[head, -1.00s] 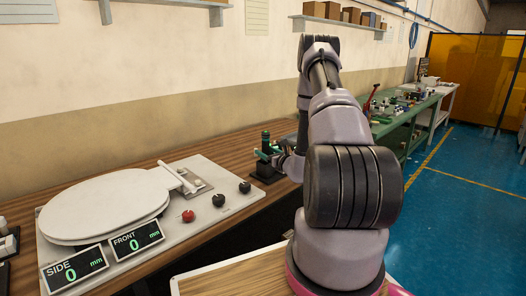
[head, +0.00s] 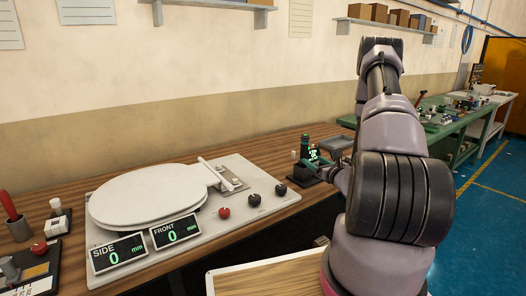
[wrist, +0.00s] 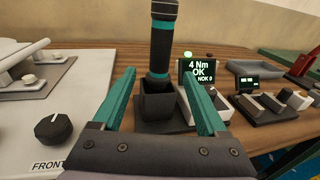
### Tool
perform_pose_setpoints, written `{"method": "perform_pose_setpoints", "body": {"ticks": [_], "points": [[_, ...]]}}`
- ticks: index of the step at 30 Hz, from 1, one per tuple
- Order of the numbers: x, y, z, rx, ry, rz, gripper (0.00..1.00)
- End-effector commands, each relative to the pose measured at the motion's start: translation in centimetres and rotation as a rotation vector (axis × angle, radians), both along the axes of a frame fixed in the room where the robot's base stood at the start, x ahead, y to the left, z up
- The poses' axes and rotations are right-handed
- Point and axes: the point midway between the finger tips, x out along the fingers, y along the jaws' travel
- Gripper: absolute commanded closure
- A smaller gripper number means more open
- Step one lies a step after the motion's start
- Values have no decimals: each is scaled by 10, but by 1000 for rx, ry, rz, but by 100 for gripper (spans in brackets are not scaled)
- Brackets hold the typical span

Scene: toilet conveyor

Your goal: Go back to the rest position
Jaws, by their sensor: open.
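My gripper (wrist: 157,88) is open and empty in the wrist view, with its two teal fingers spread. A black and teal screwdriver (wrist: 163,42) stands upright in a dark holder (wrist: 157,104) just beyond the fingers, and looks framed between them. I cannot tell how far apart they are. In the head view my gripper (head: 343,173) is partly hidden behind my arm, low beside the screwdriver (head: 304,148) on the wooden bench (head: 270,143).
A small display (wrist: 198,72) beside the holder reads 4 Nm, OK. A white toilet seat (head: 148,195) lies on a panel with knobs (head: 253,200) and two displays reading 0. A red tool (head: 9,206) stands far left. Blue floor (head: 492,225) is open at right.

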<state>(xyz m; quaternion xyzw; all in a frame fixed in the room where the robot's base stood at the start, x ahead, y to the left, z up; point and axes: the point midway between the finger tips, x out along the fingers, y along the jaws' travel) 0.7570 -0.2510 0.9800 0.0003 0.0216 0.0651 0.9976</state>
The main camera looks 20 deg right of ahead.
Motion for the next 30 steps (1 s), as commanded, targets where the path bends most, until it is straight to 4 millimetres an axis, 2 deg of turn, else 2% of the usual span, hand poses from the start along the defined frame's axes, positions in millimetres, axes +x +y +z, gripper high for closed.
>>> {"method": "perform_pose_setpoints", "body": {"ticks": [2,4,7,11,12,14,18,21,25,30], "points": [[1,3,4,-3,-4,11,24],[5,12,16,-12,-18,52,24],[11,39,49,-37,-50,166,24],[9,95,109,-103,-101,397,24],[4,115,128,-134,-115,477,24],[-7,143,154,-187,-131,600,24],[-45,200,202,-338,-157,861,24],[-79,231,227,-473,-164,1029,24],[-127,258,249,-678,-165,1217,24],[-185,270,267,-995,-153,1399,24]]}}
